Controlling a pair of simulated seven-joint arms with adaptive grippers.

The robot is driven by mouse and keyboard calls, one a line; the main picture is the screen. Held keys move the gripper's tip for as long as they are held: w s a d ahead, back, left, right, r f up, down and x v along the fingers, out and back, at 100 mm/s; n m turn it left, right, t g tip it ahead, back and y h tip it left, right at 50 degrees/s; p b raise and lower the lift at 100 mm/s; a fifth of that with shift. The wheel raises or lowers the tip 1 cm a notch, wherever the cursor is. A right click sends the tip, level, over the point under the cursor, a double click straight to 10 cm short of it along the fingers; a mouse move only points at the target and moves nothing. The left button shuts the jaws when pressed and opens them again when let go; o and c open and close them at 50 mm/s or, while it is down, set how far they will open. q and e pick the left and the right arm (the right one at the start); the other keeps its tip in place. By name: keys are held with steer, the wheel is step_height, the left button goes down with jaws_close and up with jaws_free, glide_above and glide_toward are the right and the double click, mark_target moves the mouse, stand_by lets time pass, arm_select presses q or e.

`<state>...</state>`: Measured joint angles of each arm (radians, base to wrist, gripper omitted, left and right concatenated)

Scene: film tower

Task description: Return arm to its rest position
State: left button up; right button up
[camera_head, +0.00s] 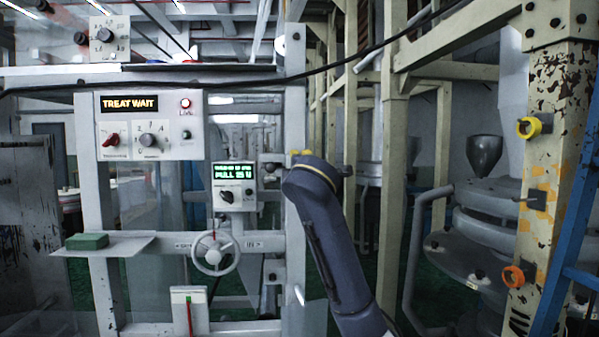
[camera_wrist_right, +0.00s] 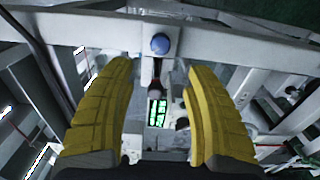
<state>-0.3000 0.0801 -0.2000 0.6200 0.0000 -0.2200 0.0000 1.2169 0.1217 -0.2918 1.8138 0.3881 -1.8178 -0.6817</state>
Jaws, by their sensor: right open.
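My right arm (camera_head: 335,240) rises from the bottom middle of the head view, in front of the machine frame. Its yellow gripper tips (camera_head: 302,153) show just behind the bent wrist, near the green-lit display box (camera_head: 234,186). In the right wrist view my right gripper (camera_wrist_right: 160,100) has its two yellow fingers wide apart with nothing between them. Beyond the fingers are a blue round knob (camera_wrist_right: 160,44) on a grey beam and the green display (camera_wrist_right: 157,112). I cannot tell the exact gap to them. My left gripper is not in view.
A panel reading "TREAT WAIT" (camera_head: 129,103) has a lit red lamp. Below are a white handwheel (camera_head: 212,252) and a green block (camera_head: 87,241) on a shelf (camera_head: 135,245). Peeling posts (camera_head: 545,190) with yellow and orange rings and a blue ladder (camera_head: 572,240) stand at right.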

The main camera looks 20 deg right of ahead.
steer(key=shift+s, duration=0.4)
